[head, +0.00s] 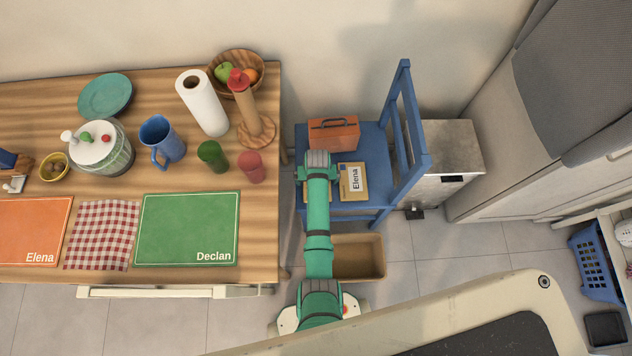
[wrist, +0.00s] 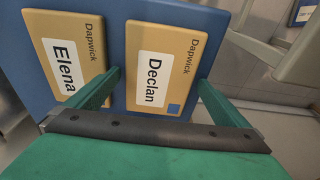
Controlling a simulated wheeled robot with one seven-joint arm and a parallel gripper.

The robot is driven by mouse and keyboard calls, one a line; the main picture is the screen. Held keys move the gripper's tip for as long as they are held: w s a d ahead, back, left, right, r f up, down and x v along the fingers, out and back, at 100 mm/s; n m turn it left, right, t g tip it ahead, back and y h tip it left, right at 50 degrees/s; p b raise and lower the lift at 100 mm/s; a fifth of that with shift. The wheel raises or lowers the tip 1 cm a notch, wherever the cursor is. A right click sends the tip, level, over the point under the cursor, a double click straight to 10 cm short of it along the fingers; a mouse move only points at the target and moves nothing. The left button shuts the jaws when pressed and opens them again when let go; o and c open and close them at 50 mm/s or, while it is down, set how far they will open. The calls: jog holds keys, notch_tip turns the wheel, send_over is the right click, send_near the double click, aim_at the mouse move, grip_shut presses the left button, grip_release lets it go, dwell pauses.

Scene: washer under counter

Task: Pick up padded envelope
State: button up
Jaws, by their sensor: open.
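Two tan envelopes lie flat on the blue chair seat (head: 375,150). One has a white label reading "Elena" (head: 346,195); it also shows at the left of the wrist view (wrist: 88,30). The other reads "Declan" and "Dapwick", with a small blue square, in the wrist view (wrist: 142,32); in the head view my arm covers most of it. My gripper (wrist: 158,78) is open and empty over the Declan envelope, its fingers to either side of that envelope. The left finger overlaps the gap between the envelopes. I cannot tell how high the fingers are above the seat.
An orange toolbox (head: 334,136) sits on the back of the seat, and the chair backrest (head: 410,135) rises at the right. An open brown box (head: 372,258) stands on the floor in front. The wooden table (head: 262,110) is at the left.

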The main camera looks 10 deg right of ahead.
jog(key=shift+d+f, duration=0.1)
jog(key=shift+d, duration=0.05)
jog(key=c, duration=0.9)
jog(key=shift+c, duration=0.2)
